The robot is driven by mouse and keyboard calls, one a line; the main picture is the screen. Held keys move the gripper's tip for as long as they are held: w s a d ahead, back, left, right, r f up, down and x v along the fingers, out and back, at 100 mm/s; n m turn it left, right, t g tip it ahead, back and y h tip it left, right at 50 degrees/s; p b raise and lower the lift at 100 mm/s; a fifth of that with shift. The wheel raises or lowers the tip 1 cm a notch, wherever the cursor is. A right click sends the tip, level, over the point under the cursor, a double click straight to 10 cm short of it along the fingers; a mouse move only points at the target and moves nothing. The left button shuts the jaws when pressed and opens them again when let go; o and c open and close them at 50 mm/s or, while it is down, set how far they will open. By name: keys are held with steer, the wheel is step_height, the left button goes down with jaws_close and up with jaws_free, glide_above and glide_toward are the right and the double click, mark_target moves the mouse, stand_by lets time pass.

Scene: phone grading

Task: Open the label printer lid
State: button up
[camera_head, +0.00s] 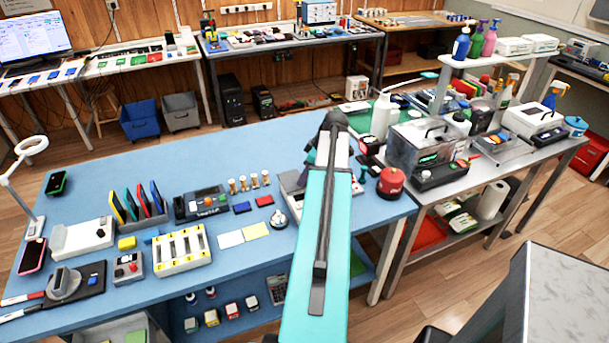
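I cannot tell for sure which device is the label printer. A pale device (292,183) on the blue bench is partly covered by the arm. A white boxy device (530,118) with a dark front panel stands on the grey right table, and its top looks shut. Another low white device (82,238) lies at the bench's left.
A red canister (391,181) stands by the bench's right corner. A clear-lidded box (420,145) and a white pump bottle (381,116) stand on the right table. A battery tray (181,250) and a black device (201,203) lie left of my arm. Floor shows right of the bench.

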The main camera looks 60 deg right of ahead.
steer(key=shift+w+f, duration=0.15)
steer(key=shift+f, duration=0.2)
jaws_close()
